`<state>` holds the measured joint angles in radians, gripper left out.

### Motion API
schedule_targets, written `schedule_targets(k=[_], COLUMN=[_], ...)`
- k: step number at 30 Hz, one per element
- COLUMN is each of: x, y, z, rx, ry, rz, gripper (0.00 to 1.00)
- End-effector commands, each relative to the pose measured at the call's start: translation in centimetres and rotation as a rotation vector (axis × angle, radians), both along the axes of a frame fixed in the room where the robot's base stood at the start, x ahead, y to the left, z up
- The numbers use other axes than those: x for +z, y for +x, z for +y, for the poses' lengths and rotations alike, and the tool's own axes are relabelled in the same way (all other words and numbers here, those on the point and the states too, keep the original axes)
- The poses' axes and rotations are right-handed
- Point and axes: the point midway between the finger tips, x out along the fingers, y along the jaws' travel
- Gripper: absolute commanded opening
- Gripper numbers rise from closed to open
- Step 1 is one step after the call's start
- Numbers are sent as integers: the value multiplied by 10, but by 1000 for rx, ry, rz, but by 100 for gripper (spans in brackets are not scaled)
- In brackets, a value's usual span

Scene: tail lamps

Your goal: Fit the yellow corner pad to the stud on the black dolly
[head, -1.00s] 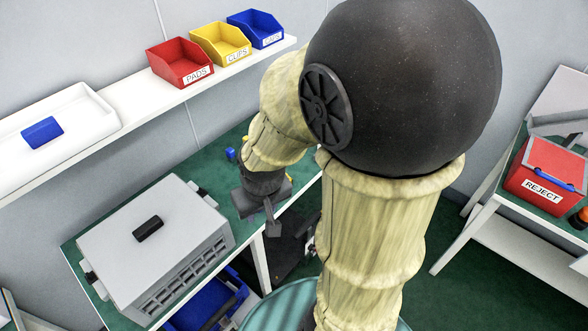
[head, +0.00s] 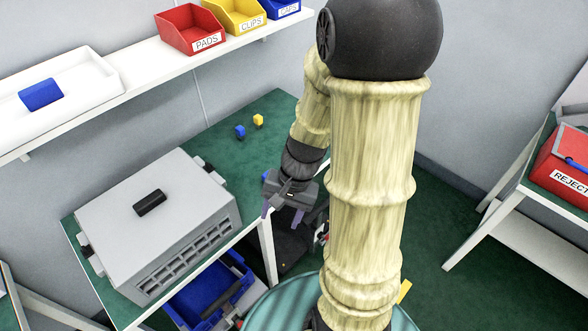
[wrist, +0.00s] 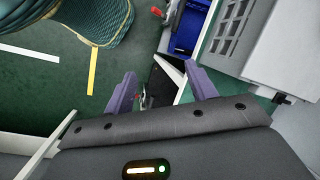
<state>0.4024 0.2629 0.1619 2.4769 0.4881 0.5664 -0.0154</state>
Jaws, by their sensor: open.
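A small yellow block (head: 258,119), which looks like the corner pad, sits on the green table top near its far edge in the head view. My gripper (head: 282,212) is open and empty, its purple fingers apart, past the table's right edge. It is well away from the yellow block. A black object (head: 292,248), likely the dolly, lies low on the floor beside the table and below my gripper. In the wrist view a black panel (wrist: 163,88) shows between the fingers (wrist: 162,82). I cannot make out the stud.
A small blue block (head: 240,131) stands next to the yellow one. A grey case (head: 165,215) fills the table's near part. A blue crate (head: 208,290) is below it. Red (head: 190,30) and yellow (head: 235,17) bins line the shelf. A red REJECT box (head: 566,165) is at right.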

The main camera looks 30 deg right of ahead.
Motion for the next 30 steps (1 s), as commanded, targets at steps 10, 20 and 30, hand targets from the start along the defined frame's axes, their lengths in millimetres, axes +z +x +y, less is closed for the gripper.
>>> schedule_targets(k=[10, 20, 30], x=[-98, -144, -156], y=[44, 112, 124], z=[-15, -114, -217], rx=[-670, -1275, -1584], ry=[545, 1175, 1556], rz=[180, 114, -48], gripper=[56, 56, 56])
